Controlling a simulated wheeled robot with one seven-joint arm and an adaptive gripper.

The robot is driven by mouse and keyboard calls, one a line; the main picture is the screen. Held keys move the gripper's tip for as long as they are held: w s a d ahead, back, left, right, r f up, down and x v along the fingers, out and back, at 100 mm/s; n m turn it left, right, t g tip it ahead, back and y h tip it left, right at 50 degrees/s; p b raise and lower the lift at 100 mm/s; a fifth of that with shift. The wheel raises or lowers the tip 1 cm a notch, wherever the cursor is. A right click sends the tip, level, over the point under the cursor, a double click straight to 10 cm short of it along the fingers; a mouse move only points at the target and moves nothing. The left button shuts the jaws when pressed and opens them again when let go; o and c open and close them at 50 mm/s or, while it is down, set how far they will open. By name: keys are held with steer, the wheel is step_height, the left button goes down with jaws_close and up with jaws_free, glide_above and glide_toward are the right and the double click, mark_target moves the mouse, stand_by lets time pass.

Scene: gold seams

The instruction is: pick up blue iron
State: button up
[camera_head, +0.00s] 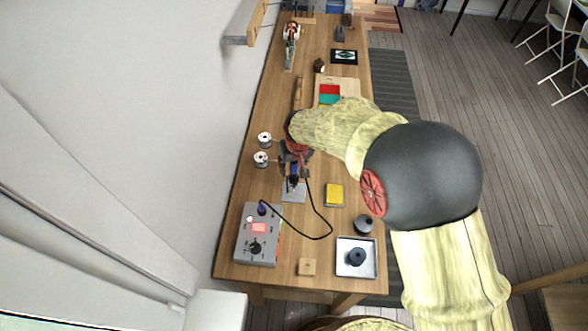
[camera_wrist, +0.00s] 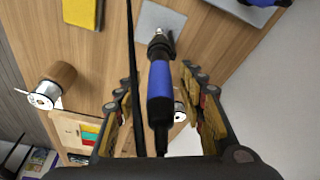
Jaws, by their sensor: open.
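The blue iron (camera_wrist: 160,82) has a blue handle and a dark metal front end. In the wrist view it runs up the middle, its front end by a light grey plate (camera_wrist: 160,20). In the camera_head view the iron (camera_head: 293,183) shows just below my gripper (camera_head: 294,158), at the plate. My gripper (camera_wrist: 155,95) is open, with one finger on each side of the handle. Gaps show between the fingers and the handle, so I see no grip. The handle's rear end is partly hidden by my gripper.
A grey station (camera_head: 258,240) with a black cord stands nearer on the bench. A yellow block (camera_head: 334,195) lies right of the plate. White spools (camera_head: 261,159) stand to the left. A white tray (camera_head: 343,262) holds a dark round thing. My arm hides part of the right side.

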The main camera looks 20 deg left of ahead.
steer(key=shift+w+a+f, duration=0.15)
steer(key=shift+f, duration=0.4)
steer(key=shift+c, duration=0.8)
jaws_close()
